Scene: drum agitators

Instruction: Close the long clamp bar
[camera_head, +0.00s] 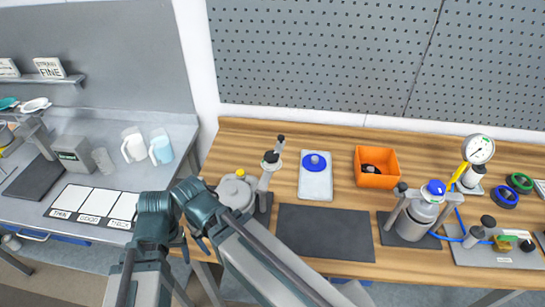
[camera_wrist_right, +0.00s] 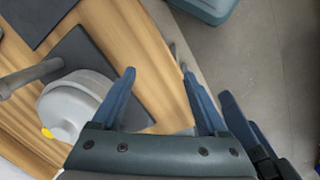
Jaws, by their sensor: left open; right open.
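A grey round drum (camera_head: 235,192) with a yellow knob stands at the left end of the wooden bench. Beside it, grey clamp bars (camera_head: 266,178) with black knobs stand steeply up, apart from the lid. I cannot tell which is the long bar; a grey bar also shows in the right wrist view (camera_wrist_right: 32,77). My left gripper (camera_head: 190,238) is open, left of the drum near the bench's front edge, partly hidden among my arms. My right gripper (camera_wrist_right: 157,78) is open and empty beside the drum, which also shows in its wrist view (camera_wrist_right: 75,102).
A dark mat (camera_head: 325,232) lies right of the drum. Behind are a white plate with a blue disc (camera_head: 315,175) and an orange bin (camera_head: 375,167). A second drum (camera_head: 421,217) with clamps and a gauge (camera_head: 478,150) stand further right. The grey side table (camera_head: 95,165) is left.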

